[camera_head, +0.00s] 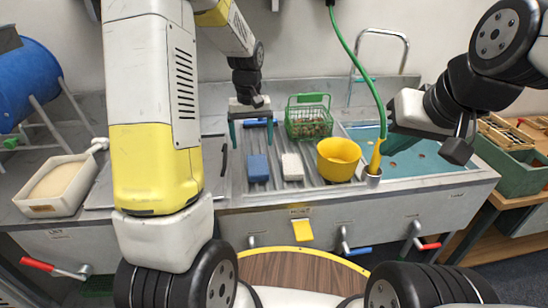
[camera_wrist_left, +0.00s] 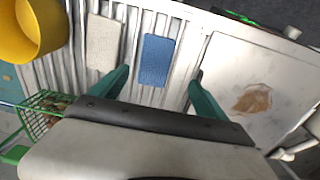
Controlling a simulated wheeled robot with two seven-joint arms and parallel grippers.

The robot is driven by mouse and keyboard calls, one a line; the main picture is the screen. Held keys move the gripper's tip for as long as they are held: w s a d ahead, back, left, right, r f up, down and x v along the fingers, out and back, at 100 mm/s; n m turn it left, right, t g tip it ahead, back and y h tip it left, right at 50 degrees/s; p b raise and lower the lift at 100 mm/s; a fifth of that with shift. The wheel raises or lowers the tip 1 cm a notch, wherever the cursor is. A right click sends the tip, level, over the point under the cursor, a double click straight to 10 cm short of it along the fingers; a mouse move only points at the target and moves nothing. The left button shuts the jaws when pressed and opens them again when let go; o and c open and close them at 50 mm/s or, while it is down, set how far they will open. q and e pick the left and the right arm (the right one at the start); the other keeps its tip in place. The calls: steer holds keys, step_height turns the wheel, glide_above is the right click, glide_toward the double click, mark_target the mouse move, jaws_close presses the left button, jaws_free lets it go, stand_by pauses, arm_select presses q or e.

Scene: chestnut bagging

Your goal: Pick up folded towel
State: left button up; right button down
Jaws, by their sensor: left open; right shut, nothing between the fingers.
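A flat blue block-like piece (camera_head: 258,168), which may be the folded towel, lies on the ribbed drainboard. A similar white piece (camera_head: 292,167) lies to its right. A yellow cloth (camera_head: 302,230) hangs on the sink's front. My left gripper (camera_head: 252,136) is open above the drainboard, behind the blue piece. In the left wrist view the blue piece (camera_wrist_left: 155,60) shows between and beyond the spread fingers (camera_wrist_left: 158,86), apart from them; the white piece (camera_wrist_left: 103,43) is to its left.
A yellow bowl (camera_head: 338,159) and a green basket of chestnuts (camera_head: 310,122) stand on the drainboard. A white bin (camera_head: 60,187) is at left. A green crate (camera_head: 507,170) stands at right.

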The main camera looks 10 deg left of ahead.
mark_target(257, 164)
arm_select(q)
steer(key=shift+w+d+f, duration=0.1)
steer(key=shift+w+f, duration=0.05)
steer(key=shift+f, duration=0.35)
steer(key=shift+w+d+f, duration=0.1)
steer(key=shift+f, duration=0.35)
steer(key=f, duration=0.7)
steer(key=shift+w+d+f, duration=0.15)
steer(key=shift+w+d, duration=0.05)
steer(key=shift+d, duration=0.1)
steer(key=c, duration=1.5)
steer(key=shift+o, duration=0.2)
steer(key=shift+r, duration=0.2)
